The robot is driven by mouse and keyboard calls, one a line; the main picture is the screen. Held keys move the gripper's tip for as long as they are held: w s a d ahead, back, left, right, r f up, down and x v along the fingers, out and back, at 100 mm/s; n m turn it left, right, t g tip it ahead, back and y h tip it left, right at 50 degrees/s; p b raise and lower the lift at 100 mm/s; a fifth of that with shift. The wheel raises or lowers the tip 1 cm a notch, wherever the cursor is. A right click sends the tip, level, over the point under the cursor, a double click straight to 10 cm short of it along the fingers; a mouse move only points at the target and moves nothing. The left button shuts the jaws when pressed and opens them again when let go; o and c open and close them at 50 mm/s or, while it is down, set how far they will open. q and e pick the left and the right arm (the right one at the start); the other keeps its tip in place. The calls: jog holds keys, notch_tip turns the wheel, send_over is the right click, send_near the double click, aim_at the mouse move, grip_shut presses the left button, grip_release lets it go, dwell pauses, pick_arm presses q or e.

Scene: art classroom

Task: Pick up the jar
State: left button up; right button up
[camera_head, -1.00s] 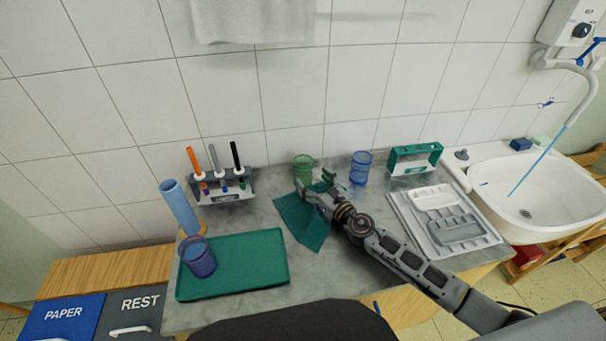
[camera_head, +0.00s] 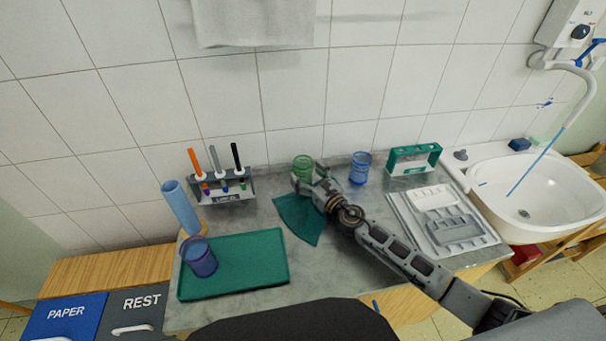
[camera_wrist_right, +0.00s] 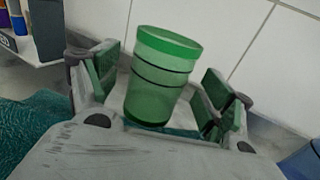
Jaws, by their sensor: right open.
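A green translucent jar (camera_head: 303,165) stands at the back of the grey counter, near the tiled wall. My right gripper (camera_head: 308,176) is at this jar, with its fingers apart. In the right wrist view the green jar (camera_wrist_right: 162,78) appears between the two open fingers (camera_wrist_right: 158,92), with gaps showing beside it; I cannot tell whether either finger touches it. A blue jar (camera_head: 360,168) stands to the right of the gripper. Another blue-violet jar (camera_head: 199,258) stands on the green tray (camera_head: 250,265) at the front left. My left gripper is not in view.
A teal cloth (camera_head: 300,220) lies under my right wrist. A marker rack (camera_head: 228,190) and a blue cylinder (camera_head: 180,206) stand at the left. A green holder (camera_head: 414,158) and a light grey tray (camera_head: 407,222) are at the right, beside the sink (camera_head: 540,195).

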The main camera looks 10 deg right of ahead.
aim_at(302, 164)
jog(key=shift+x, duration=0.8)
jog(key=shift+w+a, duration=0.15)
jog(key=shift+w, duration=0.25)
jog(key=c, duration=1.1)
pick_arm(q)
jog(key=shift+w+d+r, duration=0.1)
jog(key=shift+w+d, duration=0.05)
